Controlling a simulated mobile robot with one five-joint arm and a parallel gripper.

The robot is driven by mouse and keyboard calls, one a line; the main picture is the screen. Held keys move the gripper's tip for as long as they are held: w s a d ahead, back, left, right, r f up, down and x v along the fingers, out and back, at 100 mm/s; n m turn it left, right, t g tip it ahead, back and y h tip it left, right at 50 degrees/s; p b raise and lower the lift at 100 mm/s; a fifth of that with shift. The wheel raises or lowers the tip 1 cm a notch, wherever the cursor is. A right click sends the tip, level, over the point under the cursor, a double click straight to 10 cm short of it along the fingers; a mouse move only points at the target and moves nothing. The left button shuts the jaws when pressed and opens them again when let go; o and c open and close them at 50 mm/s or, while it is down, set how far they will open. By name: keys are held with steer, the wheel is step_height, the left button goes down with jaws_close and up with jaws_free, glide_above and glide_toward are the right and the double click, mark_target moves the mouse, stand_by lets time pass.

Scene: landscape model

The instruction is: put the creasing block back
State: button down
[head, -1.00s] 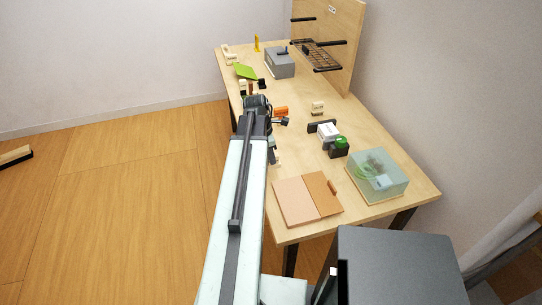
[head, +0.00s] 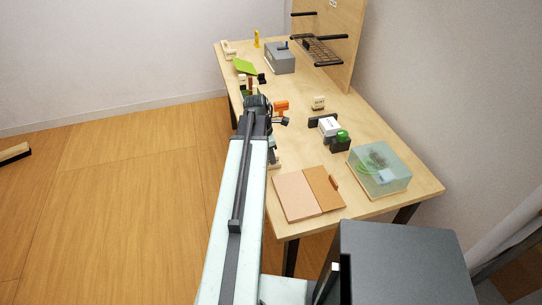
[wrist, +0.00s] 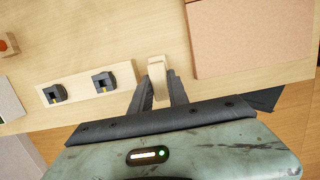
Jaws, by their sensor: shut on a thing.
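The creasing block (wrist: 157,66) is a small pale wooden piece. In the wrist view it sits between the two dark fingers of my gripper (wrist: 161,78), which is shut on it. It is over the wooden table top, close to the table's near edge. A pale strip with two dark clips (wrist: 85,86) lies to its left, and a tan board (wrist: 245,38) lies to its right, apart from it. In the head view my arm hides most of the gripper, and I cannot make out the block. Whether the block touches the table is unclear.
In the head view the tan and brown board (head: 308,193) lies at the table's near end, beside a clear lidded box (head: 379,170). A white block with a green part (head: 333,131), a grey box (head: 280,58) and an orange item (head: 281,107) stand farther back.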

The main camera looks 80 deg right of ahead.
steer(key=shift+f, duration=0.3)
steer(key=c, duration=1.2)
jaws_free()
steer(key=shift+r, duration=0.1)
steer(key=r+p, duration=0.2)
steer(key=w+r+p, duration=0.1)
steer(key=r+p, duration=0.4)
steer(key=shift+w+a+r, duration=0.2)
steer(key=shift+a+r, duration=0.15)
steer(key=shift+r, duration=0.05)
steer(key=shift+f, duration=0.1)
steer(key=shift+w, duration=0.1)
